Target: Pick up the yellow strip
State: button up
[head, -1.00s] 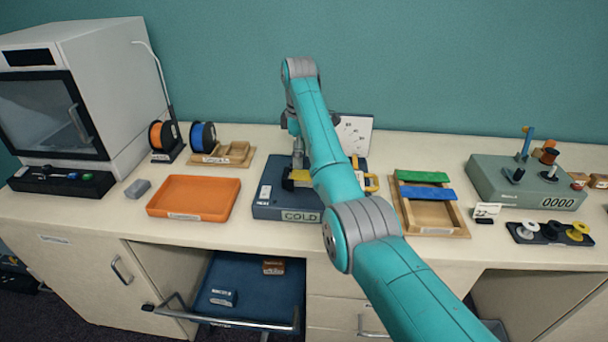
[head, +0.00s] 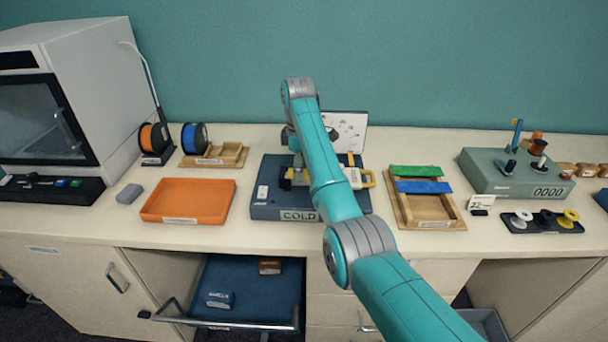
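The yellow strip (head: 287,174) shows only as a small patch of yellow at my gripper, above the dark blue block marked COLD (head: 265,211). Most of it is hidden by my gripper and arm. My gripper (head: 297,180) is low over the left part of this block, at the strip. Its fingers are too small and covered to tell whether they are open or closed on the strip.
An orange tray (head: 188,218) lies to the left. A wooden tray (head: 430,224) with a green strip (head: 416,171) and a blue strip (head: 424,187) lies to the right. A white board (head: 350,130) stands behind my arm. A blue drawer (head: 245,285) is open below.

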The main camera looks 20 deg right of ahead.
jog(key=shift+f, duration=0.25)
dwell(0.3)
jog(key=c, duration=1.2)
